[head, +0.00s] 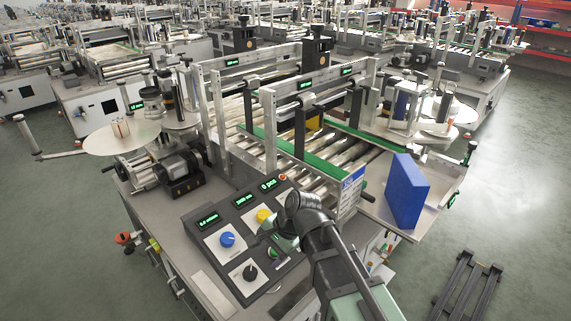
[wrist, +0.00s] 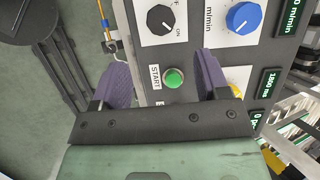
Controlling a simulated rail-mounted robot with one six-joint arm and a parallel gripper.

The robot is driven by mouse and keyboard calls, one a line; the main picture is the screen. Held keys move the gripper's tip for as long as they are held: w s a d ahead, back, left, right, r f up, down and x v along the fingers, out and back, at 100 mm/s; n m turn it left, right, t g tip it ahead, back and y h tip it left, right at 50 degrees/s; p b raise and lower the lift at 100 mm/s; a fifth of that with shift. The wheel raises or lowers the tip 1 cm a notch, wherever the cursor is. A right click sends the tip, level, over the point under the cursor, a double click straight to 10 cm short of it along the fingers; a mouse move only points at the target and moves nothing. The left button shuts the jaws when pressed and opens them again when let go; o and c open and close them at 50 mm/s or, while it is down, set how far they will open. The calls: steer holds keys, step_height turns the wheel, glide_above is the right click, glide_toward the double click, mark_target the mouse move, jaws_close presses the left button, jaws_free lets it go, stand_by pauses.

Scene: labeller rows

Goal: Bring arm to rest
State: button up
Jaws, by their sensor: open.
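My arm reaches in from the lower right of the head view. My gripper (head: 284,243) hangs over the control panel (head: 213,262) of the nearest labeller. In the wrist view the two purple fingers of my gripper (wrist: 158,72) stand wide apart with nothing between them. The green START button (wrist: 174,77) shows in the gap between the fingers, beneath them. Whether the fingers touch the panel I cannot tell. The right finger partly hides the yellow knob (wrist: 238,84), which shows whole in the head view (head: 264,216).
The panel also carries a blue knob (head: 228,239), a black knob (head: 250,272) and lit green displays. A blue box (head: 408,192) stands on the labeller's right end. The roller conveyor (head: 330,150) and metal frame rise behind. Open floor (head: 515,190) lies to the right.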

steer(key=s+d+f+n+h, duration=0.1)
steer(key=s+d+n+h, duration=0.1)
steer(key=d, duration=1)
steer(key=s+d+f+n+h, duration=0.1)
steer(key=d+n, duration=0.4)
steer(key=d, duration=0.8)
steer(key=s+h, duration=0.1)
steer(key=h, duration=0.1)
steer(key=shift+s+h, duration=0.25)
steer(key=shift+h, duration=0.05)
steer(key=shift+f, duration=0.1)
